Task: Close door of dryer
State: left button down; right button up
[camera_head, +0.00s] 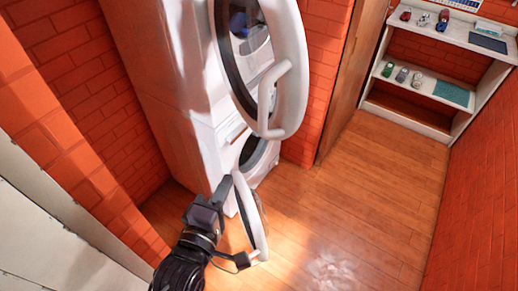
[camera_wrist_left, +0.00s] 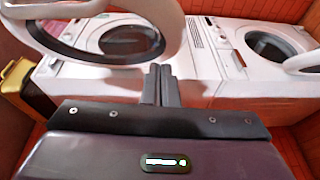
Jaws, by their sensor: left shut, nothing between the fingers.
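Two white front-loading machines are stacked, and I cannot tell by any label which is the dryer. The upper machine (camera_head: 202,75) has its round door (camera_head: 292,50) open. The lower machine (camera_head: 222,150) also has its ring-shaped door (camera_head: 259,235) open, standing out to the front. My left gripper (camera_head: 221,190) is shut and empty, right beside the lower door's ring; I cannot tell whether they touch. In the left wrist view the shut fingers (camera_wrist_left: 161,84) point at the machines, with an open door (camera_wrist_left: 165,25) close in front at left. My right gripper is not in view.
A brick wall (camera_head: 75,70) stands left of the machines. White shelves (camera_head: 440,60) with small toy cars stand at the back right. The wooden floor (camera_head: 350,190) to the right is clear. A yellow and black object (camera_wrist_left: 17,92) is at the left wrist view's left edge.

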pick_arm(q)
jog(key=w+d+r+b, duration=0.1)
jog(key=w+d+r, duration=0.1)
jog(key=w+d, duration=0.5)
jog(key=w, duration=0.4)
jog(key=shift+n, duration=0.3)
jog(key=shift+w+d+f, duration=0.1)
jog(key=shift+d, duration=0.1)
